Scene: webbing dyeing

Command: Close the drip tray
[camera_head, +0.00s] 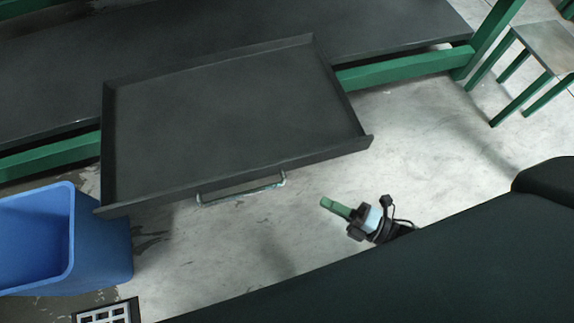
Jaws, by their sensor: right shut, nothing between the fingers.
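The drip tray (225,115) is a wide, shallow dark grey tray. It is pulled out from under the dark bench top and sticks out over the floor. The tray looks empty. My right gripper (326,204) is shut and empty, with green fingers pointing left towards the tray. In the picture it is to the right of the handle and apart from it, below the tray's front right corner. My left gripper is not in view.
A blue bin (105,245) stands at the left, close to the tray's front left corner. The green-framed bench (405,66) spans the back. A small green-legged stool (548,45) stands at the far right. The concrete floor (440,130) right of the tray is clear.

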